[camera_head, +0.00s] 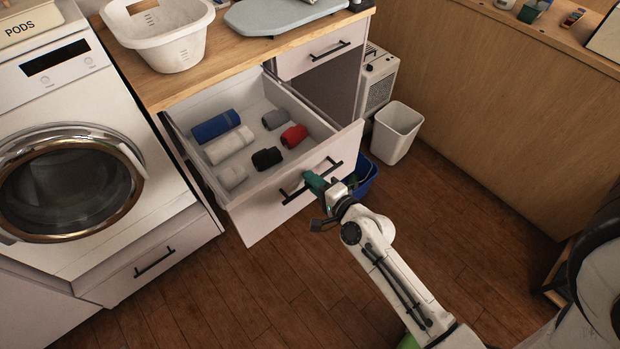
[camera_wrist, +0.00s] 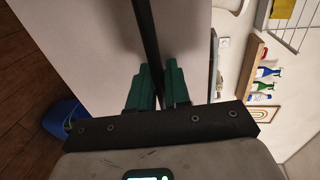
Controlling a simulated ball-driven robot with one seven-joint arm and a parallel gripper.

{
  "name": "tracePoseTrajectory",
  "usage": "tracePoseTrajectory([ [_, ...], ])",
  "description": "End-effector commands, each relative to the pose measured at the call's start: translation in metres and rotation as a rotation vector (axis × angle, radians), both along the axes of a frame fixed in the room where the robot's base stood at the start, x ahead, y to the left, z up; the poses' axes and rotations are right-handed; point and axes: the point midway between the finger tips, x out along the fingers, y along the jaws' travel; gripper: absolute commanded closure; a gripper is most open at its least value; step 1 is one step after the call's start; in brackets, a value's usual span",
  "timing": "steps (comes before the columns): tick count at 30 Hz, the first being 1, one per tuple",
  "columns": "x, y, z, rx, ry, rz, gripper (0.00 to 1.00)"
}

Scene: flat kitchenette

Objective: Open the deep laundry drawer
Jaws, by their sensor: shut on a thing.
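The deep laundry drawer (camera_head: 262,228) stands pulled well out of the cabinet under the wooden worktop. Rolled cloths lie inside it, blue, white, grey, black and red. Its front carries a black bar handle (camera_head: 292,192). In the wrist view, the two green fingers of my gripper (camera_wrist: 159,85) stand on either side of the dark handle bar (camera_wrist: 148,40), in front of the pale drawer front (camera_wrist: 95,50). The exact finger contact is partly hidden.
A washing machine (camera_head: 75,150) stands left of the drawer. A white bin (camera_head: 397,132) and a blue bucket (camera_head: 366,180) stand on the floor right of the drawer, the bucket close by it. A white basket (camera_head: 175,50) sits on the worktop.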

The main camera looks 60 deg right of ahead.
Motion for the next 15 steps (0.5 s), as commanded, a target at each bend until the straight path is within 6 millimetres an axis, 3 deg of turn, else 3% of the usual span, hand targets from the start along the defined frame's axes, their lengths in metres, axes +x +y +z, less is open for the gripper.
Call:
tracePoseTrajectory([
  [9,-0.0004,0.0009,-0.001,0.001,0.002,0.002,1.0],
  [10,-0.0004,0.0009,-0.001,0.001,0.002,0.002,0.81],
  [15,-0.0003,0.0006,-0.0007,0.0,0.001,0.001,0.67],
])
